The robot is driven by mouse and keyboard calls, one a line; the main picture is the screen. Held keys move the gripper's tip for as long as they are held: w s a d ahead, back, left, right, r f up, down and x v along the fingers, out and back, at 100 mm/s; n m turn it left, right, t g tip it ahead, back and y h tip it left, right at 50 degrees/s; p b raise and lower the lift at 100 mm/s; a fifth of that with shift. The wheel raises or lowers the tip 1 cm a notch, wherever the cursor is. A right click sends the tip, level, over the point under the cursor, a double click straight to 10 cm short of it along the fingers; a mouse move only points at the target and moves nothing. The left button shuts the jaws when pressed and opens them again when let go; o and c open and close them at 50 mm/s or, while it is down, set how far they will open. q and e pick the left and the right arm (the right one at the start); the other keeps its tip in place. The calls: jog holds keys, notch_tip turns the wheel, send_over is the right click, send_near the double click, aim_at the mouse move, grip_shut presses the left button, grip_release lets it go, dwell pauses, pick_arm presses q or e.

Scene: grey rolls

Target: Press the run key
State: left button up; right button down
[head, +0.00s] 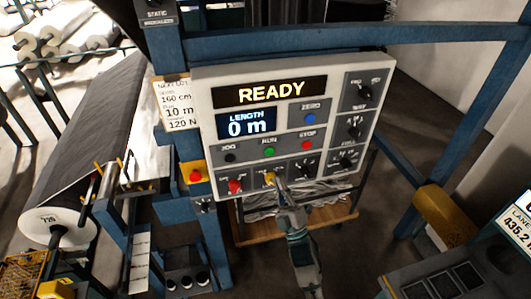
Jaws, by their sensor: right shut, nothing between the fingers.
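The control panel (205,110) is pale grey and faces me. Its displays read READY and LENGTH 0 m. The run key (269,152) is a small green round button under the label RUN, in the middle row. The black jog key (230,157) is to its left and the red stop key (306,145) to its right. My right gripper (276,182) is shut and empty, its tips a little below the run key in the picture, over the panel's lower row. I cannot tell whether it touches the panel. The run key is uncovered. My left gripper is not in view.
A blue zero key (310,118) sits above the stop key. A red knob (235,186) and several black dials are on the panel. A blue frame (300,40) surrounds it. A red button on a yellow box (195,176) is at left, near a large roll (90,140).

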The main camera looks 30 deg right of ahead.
aim_at(269, 151)
pick_arm(q)
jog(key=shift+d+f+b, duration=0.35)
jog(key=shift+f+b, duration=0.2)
jog(key=shift+b, duration=0.1)
pick_arm(e)
jog(key=shift+w+d+f, duration=0.1)
jog(key=shift+w+d, duration=0.4)
jog(key=shift+w, duration=0.95)
jog(key=shift+w+d, duration=0.55)
jog(key=shift+w, duration=0.9)
jog(key=shift+w+d+f, duration=0.1)
jog(key=shift+w+d, duration=0.4)
jog(key=shift+w, duration=0.95)
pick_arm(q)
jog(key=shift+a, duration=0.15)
pick_arm(e)
jog(key=shift+a+r, duration=0.1)
jog(key=shift+a, duration=0.3)
jog(key=shift+d, duration=0.25)
jog(key=shift+w+a, duration=0.1)
jog(key=shift+w, duration=0.25)
